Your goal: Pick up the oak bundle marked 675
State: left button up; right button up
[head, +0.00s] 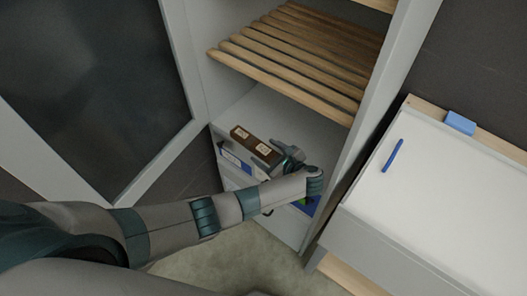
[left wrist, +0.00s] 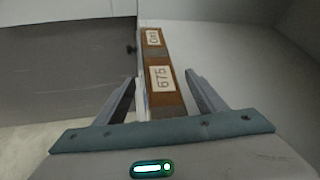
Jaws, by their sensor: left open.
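The oak bundle (head: 252,141) is a dark brown block with pale labels, lying on the lower white level of a cabinet. In the left wrist view the bundle (left wrist: 157,52) carries a label reading 675 on its near part and another label farther along. My left gripper (head: 282,158) is at the right end of the bundle in the head view. In the left wrist view its open fingers (left wrist: 160,76) appear on either side of the bundle's near part, with gaps visible. Whether the fingers are low enough to straddle it is unclear. My right gripper is not in view.
Wooden slats (head: 295,60) form a shelf above the bundle. The cabinet's side panel (head: 372,100) stands close right of my gripper, and a dark-panelled door (head: 100,85) is at left. A white bench top (head: 450,190) at right holds a blue marker (head: 393,155) and blue block (head: 460,123).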

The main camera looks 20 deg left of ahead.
aim_at(266, 153)
pick_arm(q)
jog(key=shift+c, duration=0.3)
jog(key=c, duration=1.5)
jog(key=shift+o, duration=0.2)
jog(key=shift+r, duration=0.5)
notch_tip(266, 153, up, 9)
jog(key=b, duration=0.1)
